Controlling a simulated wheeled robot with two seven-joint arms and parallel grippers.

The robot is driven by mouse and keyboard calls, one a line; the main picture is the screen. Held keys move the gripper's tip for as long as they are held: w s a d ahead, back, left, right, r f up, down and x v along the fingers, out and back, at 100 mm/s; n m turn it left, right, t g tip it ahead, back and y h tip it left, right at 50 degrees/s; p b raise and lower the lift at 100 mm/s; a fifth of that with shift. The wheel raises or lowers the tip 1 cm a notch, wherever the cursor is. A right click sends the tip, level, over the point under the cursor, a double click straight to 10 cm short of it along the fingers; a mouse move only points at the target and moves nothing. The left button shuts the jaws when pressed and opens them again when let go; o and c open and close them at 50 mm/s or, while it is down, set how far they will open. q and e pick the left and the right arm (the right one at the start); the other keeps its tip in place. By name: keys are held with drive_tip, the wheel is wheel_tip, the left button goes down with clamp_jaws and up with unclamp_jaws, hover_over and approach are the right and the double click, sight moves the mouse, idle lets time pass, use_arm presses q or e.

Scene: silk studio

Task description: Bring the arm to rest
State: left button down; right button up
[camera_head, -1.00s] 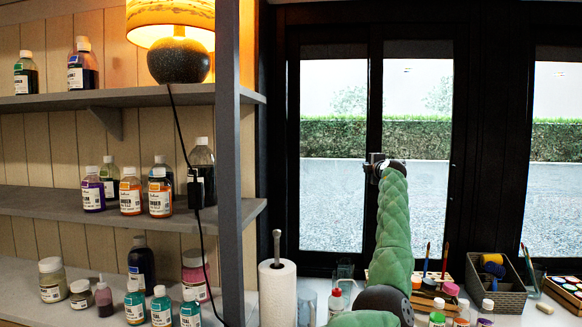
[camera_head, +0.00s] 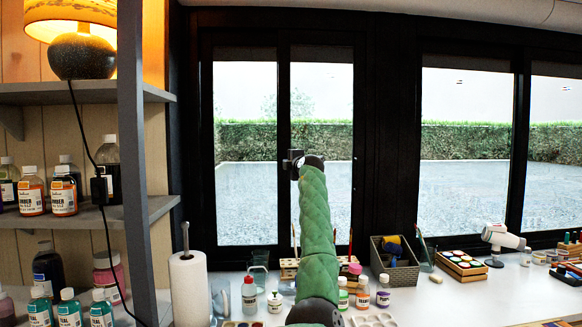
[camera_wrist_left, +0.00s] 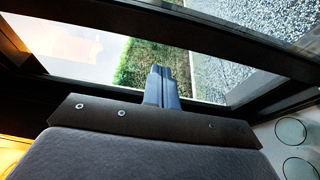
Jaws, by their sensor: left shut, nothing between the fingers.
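My left arm, in green padded covering, rises from the bottom middle of the head view, in front of the window. Its left gripper (camera_head: 291,158) is at the top end, raised well above the worktop and small in this view. In the left wrist view the two blue-grey fingers (camera_wrist_left: 163,86) are together, with nothing between them. Window frame and hedge show behind them. My right gripper is not in view.
The worktop (camera_head: 465,295) holds a paper towel roll (camera_head: 189,285), paint bottles (camera_head: 249,295), a grey basket (camera_head: 394,262) and a white device (camera_head: 503,238). Shelves with bottles and a lamp (camera_head: 81,56) stand left. The window (camera_head: 246,150) is behind the arm.

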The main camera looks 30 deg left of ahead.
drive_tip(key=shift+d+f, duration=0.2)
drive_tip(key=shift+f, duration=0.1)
